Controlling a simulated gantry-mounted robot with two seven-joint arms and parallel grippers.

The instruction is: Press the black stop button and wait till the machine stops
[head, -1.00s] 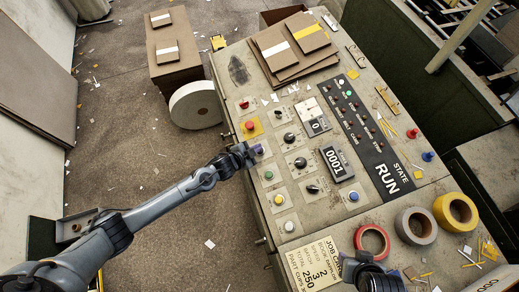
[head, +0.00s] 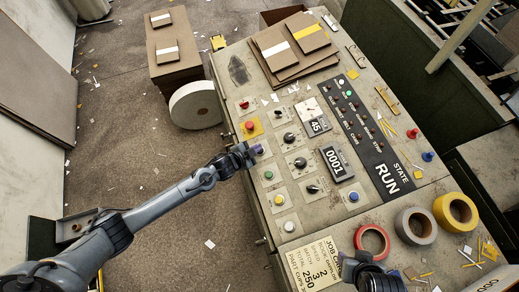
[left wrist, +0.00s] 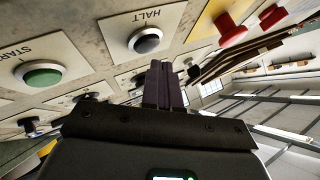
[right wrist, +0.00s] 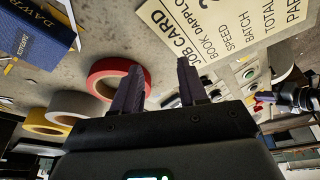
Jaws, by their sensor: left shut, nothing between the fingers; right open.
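A dark button labelled HALT (left wrist: 148,40) shows in the left wrist view, in a pale ring on a light plate. My left gripper (left wrist: 160,68) is shut and empty, its fingertips close beside this button; I cannot tell whether they touch it. In the head view the left gripper (head: 254,151) covers much of that spot on the panel. My right gripper (right wrist: 160,85) is open and empty near the job card (right wrist: 225,30).
A green START button (left wrist: 42,73) sits beside HALT. A red button on a yellow plate (head: 250,127) lies just above my left gripper in the head view. Tape rolls (head: 416,226) and a red roll (head: 371,240) lie near the right gripper.

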